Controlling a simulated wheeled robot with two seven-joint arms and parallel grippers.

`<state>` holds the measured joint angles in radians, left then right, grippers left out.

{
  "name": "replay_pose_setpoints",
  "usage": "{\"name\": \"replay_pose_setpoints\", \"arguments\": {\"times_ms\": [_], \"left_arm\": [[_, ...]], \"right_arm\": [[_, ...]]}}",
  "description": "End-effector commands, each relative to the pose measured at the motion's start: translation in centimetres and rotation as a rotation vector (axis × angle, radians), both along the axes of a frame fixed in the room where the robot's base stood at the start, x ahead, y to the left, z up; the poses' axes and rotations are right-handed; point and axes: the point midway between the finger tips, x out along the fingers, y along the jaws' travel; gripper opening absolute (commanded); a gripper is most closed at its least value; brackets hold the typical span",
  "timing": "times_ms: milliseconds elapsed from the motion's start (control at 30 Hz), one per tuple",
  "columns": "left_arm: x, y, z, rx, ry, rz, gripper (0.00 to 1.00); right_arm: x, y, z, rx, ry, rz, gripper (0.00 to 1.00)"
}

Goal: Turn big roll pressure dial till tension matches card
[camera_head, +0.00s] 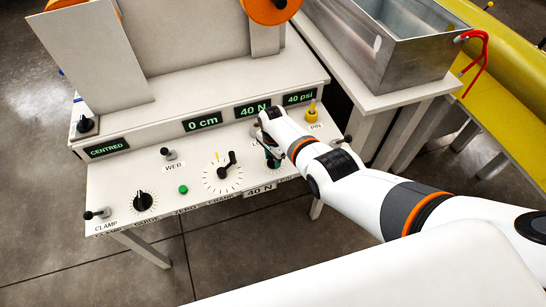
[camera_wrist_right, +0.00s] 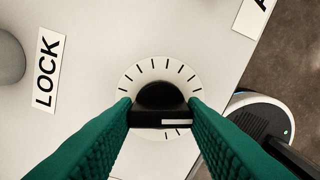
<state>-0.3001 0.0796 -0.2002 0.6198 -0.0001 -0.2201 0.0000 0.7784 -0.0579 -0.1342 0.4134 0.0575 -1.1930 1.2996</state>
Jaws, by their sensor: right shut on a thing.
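A black dial knob (camera_wrist_right: 162,98) with a white mark sits on a round ticked plate in the right wrist view. My right gripper (camera_wrist_right: 161,112) is shut on it, one green finger pad on each side. In the head view my right gripper (camera_head: 271,158) covers most of this dial on the white panel (camera_head: 215,205). A lit display (camera_head: 253,109) above it reads 40 N. A card (camera_head: 260,191) on the panel's front edge, below the dial, also reads 40 N. My left gripper is not in view.
Other displays read CENTRED (camera_head: 107,148), 0 cm (camera_head: 203,122) and 40 psi (camera_head: 299,97). A crank dial (camera_head: 222,173), a green button (camera_head: 183,189), a black guide knob (camera_head: 143,201) and a yellow knob (camera_head: 312,112) stand nearby. A metal bath (camera_head: 390,50) is behind right.

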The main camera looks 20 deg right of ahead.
Motion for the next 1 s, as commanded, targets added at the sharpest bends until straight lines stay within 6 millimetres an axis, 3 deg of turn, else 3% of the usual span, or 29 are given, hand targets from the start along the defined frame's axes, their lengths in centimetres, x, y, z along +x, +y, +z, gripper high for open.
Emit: {"name": "replay_pose_setpoints", "arguments": {"times_ms": [433, 467, 567, 867, 1000], "left_arm": [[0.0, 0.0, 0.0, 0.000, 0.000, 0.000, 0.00], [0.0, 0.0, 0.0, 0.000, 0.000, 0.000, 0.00], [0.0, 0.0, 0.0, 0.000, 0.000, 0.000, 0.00], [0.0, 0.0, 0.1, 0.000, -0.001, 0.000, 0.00], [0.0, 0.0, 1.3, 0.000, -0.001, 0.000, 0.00]], "right_arm": [[0.0, 0.0, 0.0, -0.001, -0.001, -0.007, 0.15], [0.1, 0.0, 0.0, -0.001, -0.001, -0.007, 0.43], [0.0, 0.0, 0.0, -0.001, -0.001, -0.007, 0.59], [0.0, 0.0, 0.2, -0.001, -0.001, -0.007, 0.60], [0.1, 0.0, 1.7, 0.000, -0.003, -0.007, 0.60]]}}
